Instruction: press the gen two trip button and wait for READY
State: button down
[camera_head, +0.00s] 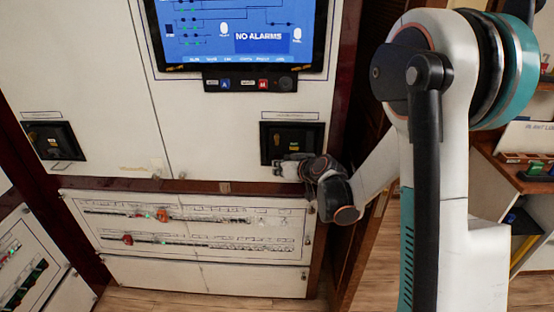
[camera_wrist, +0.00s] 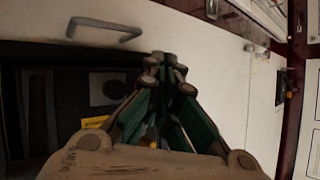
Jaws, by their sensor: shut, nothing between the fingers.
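My gripper (camera_head: 283,163) is shut and empty. It is at the lower edge of the right black recess (camera_head: 290,135) in the white cabinet front, and my wrist partly covers that recess. In the wrist view, the closed fingers (camera_wrist: 164,62) are in front of the recess's right side. A grey square plate with a dark round part (camera_wrist: 108,89) shows inside, left of the fingers, with a yellow label (camera_wrist: 97,122) below it. I cannot read any lettering that marks it as the gen two trip button. The screen (camera_head: 245,35) reads NO ALARMS; I see no READY on it.
A similar left recess (camera_head: 52,140) is at the cabinet's left. Below run two breaker rows (camera_head: 190,228) with red handles and green lights. A grey bar handle (camera_wrist: 103,28) stands out near the recess. A shelf with small items (camera_head: 530,175) is at right.

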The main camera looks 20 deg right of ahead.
jog(key=s, duration=0.1)
jog(key=s+a, duration=0.1)
jog(key=s, duration=0.1)
jog(key=s+b, duration=0.1)
jog(key=shift+s+a, duration=0.25)
jog(key=shift+s, duration=0.1)
dwell(0.3)
dwell(0.4)
jog(key=s+a+r+g+h, duration=0.1)
jog(key=s+r, duration=0.3)
jog(key=s, duration=0.3)
jog(key=s+a+r+g+h, duration=0.1)
jog(key=s+a+r+g, duration=0.1)
jog(key=s+r, duration=0.45)
jog(key=s+d+f+m+g+h, duration=0.1)
jog(key=s+d+h, duration=0.1)
jog(key=s, duration=1.6)
jog(key=shift+d+f+g, duration=0.15)
jog(key=shift+d+g, duration=0.15)
jog(key=shift+d, duration=0.15)
